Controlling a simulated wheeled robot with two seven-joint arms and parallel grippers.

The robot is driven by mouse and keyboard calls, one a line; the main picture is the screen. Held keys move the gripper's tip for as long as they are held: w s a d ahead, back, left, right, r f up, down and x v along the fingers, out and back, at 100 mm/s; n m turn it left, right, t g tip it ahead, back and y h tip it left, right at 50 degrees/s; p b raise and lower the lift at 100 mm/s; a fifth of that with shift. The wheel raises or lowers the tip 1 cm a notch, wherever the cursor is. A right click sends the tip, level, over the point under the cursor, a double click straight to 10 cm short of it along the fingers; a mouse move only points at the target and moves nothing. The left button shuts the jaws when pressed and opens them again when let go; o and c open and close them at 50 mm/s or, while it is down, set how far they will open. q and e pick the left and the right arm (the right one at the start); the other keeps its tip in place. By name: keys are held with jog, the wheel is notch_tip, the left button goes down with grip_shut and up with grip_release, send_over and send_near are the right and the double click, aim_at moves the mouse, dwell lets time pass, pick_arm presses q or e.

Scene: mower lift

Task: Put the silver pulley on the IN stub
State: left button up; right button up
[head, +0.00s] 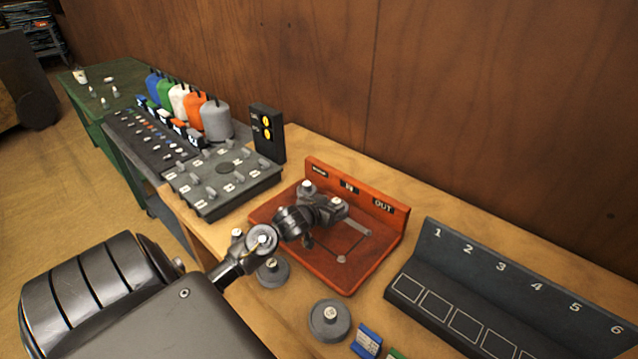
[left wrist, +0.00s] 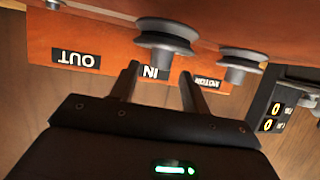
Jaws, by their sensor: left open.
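In the left wrist view, which is turned upside down, a silver-grey grooved pulley (left wrist: 165,37) sits in front of the IN label (left wrist: 151,72), at the IN place of the orange-red fixture (head: 330,271). The stub under it is hidden. My left gripper (left wrist: 160,74) is open, its two fingers beside the pulley and seemingly apart from it. In the head view the left gripper (head: 320,211) is over the fixture and partly covers the pulley's place. A second grey pulley (left wrist: 240,61) is at the MOTOR label. My right gripper is not in view.
Two grey pulleys (head: 330,320) (head: 272,273) lie on the table in front of the fixture. A dark numbered rack (head: 450,275) stands at right, with blue and green blocks (head: 366,341) near it. A grey panel (head: 225,180) and a black light box (head: 267,133) are at left.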

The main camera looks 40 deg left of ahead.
pick_arm(q)
jog(key=v, duration=0.9)
jog(key=shift+s+d, duration=0.1)
jog(key=shift+s, duration=0.2)
